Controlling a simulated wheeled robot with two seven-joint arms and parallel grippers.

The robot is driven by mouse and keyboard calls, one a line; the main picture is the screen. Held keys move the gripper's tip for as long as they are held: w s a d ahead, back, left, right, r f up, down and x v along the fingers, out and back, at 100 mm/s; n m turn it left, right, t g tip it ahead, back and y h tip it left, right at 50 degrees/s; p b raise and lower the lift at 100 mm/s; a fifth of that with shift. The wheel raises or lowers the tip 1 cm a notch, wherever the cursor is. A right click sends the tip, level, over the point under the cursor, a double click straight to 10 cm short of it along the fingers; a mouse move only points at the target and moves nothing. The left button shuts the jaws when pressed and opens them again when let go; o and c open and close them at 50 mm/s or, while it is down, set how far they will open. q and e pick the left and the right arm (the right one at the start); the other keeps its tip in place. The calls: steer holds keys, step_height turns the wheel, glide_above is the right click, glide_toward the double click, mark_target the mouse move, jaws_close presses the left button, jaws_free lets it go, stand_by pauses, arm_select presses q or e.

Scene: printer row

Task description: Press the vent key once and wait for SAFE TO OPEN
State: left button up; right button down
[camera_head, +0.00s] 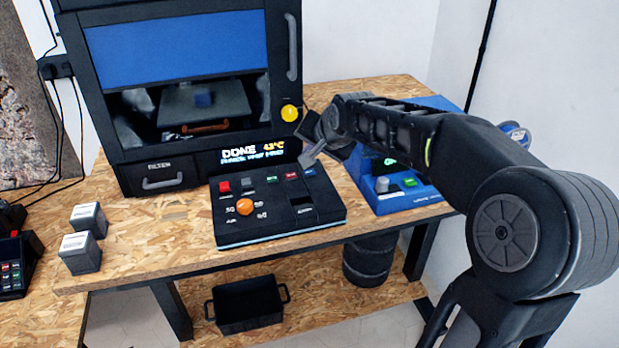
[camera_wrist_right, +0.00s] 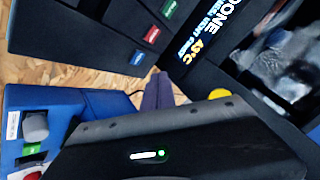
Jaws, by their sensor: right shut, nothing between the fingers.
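The black key panel (camera_head: 275,222) lies on the bench in front of the printer (camera_head: 160,90). Its keys run red, grey, green, red and blue, with an orange knob (camera_head: 244,207) below; the labels are too small to read surely. The display (camera_head: 252,150) reads DONE 43°C over a blurred smaller line. My right gripper (camera_head: 308,160) is shut and empty above the panel's right end, close to the blue key (camera_head: 308,171). In the right wrist view the fingertips (camera_wrist_right: 157,78) point toward the blue key (camera_wrist_right: 137,57), seemingly apart from it. My left gripper is not in view.
A blue device (camera_head: 405,190) with a green key stands right of the panel, beneath my right arm. Two grey blocks (camera_head: 84,240) sit at the bench's left. A black crate (camera_head: 247,303) is on the lower shelf. The printer's yellow knob (camera_head: 290,113) is behind my gripper.

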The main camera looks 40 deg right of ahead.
mark_target(311, 174)
steer(key=shift+f+b, duration=0.95)
steer(key=shift+f, duration=0.4)
stand_by(1.0)
steer(key=shift+f+b, duration=0.45)
steer(key=shift+b, duration=0.1)
steer(key=shift+f+b, duration=0.4)
steer(key=shift+b, duration=0.1)
stand_by(0.5)
steer(key=shift+r, duration=0.1)
steer(key=shift+r+p, duration=0.45)
steer(key=shift+r, duration=0.3)
steer(key=shift+r, duration=0.1)
steer(key=shift+r+p, duration=1.55)
steer(key=shift+r, duration=0.85)
